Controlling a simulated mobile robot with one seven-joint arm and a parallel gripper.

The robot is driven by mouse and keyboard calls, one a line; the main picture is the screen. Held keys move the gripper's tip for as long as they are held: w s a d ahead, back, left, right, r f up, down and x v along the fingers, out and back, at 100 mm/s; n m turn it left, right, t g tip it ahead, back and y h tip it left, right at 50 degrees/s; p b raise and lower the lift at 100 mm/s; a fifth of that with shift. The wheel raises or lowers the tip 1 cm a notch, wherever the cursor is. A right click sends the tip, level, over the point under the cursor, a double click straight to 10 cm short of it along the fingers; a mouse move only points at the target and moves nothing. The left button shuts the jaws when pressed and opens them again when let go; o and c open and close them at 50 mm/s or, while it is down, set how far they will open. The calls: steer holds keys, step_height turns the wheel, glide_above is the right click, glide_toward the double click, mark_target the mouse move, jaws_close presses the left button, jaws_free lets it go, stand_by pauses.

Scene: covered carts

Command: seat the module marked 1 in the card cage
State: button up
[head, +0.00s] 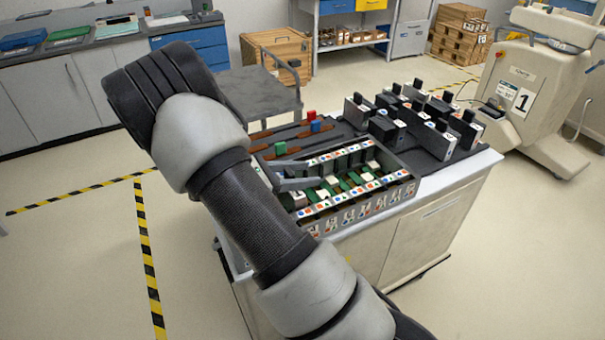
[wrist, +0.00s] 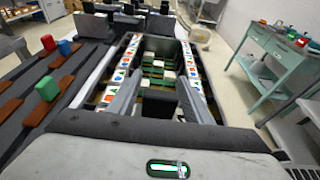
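The card cage (head: 375,203) is an open dark frame on the near part of the cart, with coloured symbols along its rails and green and white parts inside. It also shows ahead in the wrist view (wrist: 196,75). My gripper (head: 290,178) is low over the cage's left end. Its two grey fingers stand apart in the wrist view (wrist: 157,95). Several dark modules with black handles stand on the cart's right, including a grey-sided one (head: 358,112). Their marks are too small to read, so I cannot identify module 1.
A grey trolley (head: 258,93) is behind the cart. The floor at left is clear.

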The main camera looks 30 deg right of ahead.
steer(key=shift+o, duration=0.4)
steer(key=shift+f, duration=0.1)
steer(key=shift+a, duration=0.1)
steer(key=p+v, duration=0.1)
steer(key=v, duration=1.6)
steer(key=shift+a+r, duration=0.1)
steer(key=shift+r, duration=0.1)
